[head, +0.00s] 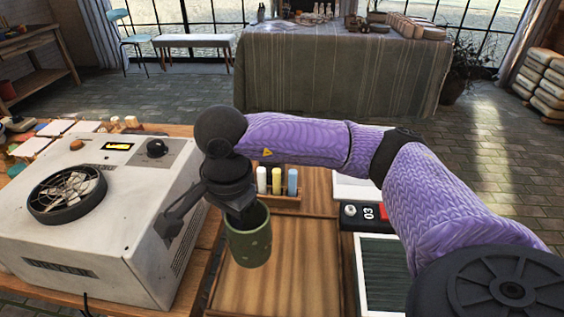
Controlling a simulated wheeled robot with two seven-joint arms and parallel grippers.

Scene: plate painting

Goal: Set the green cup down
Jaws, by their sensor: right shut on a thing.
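The green cup (249,245) is dark green with small light specks and is upright. My right gripper (240,212) is shut on its rim from above. The cup is over the brown wooden board (280,288), just right of the white machine. I cannot tell whether its base touches the board. My right arm, in a purple knitted sleeve, comes in from the right and covers part of the scene behind it. My left gripper is not in view.
A large white machine (110,205) with a round fan grille stands close on the left. A wooden rack (284,197) with yellow, white and blue sticks is behind the cup. A dark ribbed panel (383,275) lies at the right. The front of the board is clear.

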